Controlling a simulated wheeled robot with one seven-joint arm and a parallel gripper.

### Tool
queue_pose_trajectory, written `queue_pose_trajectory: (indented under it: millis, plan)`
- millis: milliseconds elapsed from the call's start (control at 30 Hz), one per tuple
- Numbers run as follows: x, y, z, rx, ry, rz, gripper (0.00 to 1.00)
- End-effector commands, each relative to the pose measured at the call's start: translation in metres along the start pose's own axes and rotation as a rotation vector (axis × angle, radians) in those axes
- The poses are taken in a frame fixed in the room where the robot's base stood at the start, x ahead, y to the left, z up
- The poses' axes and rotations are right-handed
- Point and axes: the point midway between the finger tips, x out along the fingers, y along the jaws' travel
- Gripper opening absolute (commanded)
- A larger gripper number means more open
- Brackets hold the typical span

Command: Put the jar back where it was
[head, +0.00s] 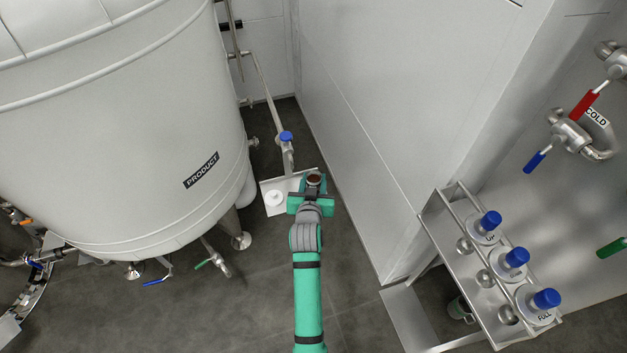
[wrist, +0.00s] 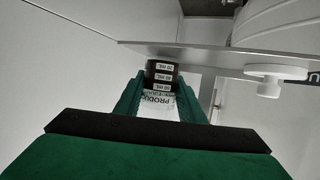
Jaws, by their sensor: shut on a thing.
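The jar (head: 314,179) is held upright at the end of my arm, with dark brown contents showing at its top in the head view. In the wrist view the jar (wrist: 161,78) sits between both fingers, with volume marks and a PRODUCT label, shown upside down. My gripper (head: 312,197) is shut on it. A small pale shelf (head: 270,208) with a white round piece (head: 274,198) lies just left of my gripper. In the wrist view the shelf (wrist: 215,60) edge passes close to the jar; I cannot tell whether they touch.
The large PRODUCT tank (head: 120,130) stands on the left. A pipe with a blue-topped valve (head: 286,137) ends near the shelf. A pale wall (head: 385,110) is close on the right. A metal rack (head: 478,255) with blue knobs, one labelled FULL, stands at the lower right.

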Motion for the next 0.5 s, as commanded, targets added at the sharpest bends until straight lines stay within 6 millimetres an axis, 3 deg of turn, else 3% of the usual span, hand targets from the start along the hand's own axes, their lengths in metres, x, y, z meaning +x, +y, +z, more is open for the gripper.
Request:
queue_pose_trajectory:
  millis: [67, 100, 167, 500]
  plan:
    - [0.0007, 0.0000, 0.0018, 0.000, 0.000, 0.000, 0.04]
    - [0.0007, 0.0000, 0.0021, 0.000, 0.000, 0.000, 0.43]
    - [0.0007, 0.0000, 0.0020, 0.000, 0.000, 0.000, 0.55]
    - [-0.0001, 0.0015, -0.0003, 0.001, 0.000, 0.002, 0.55]
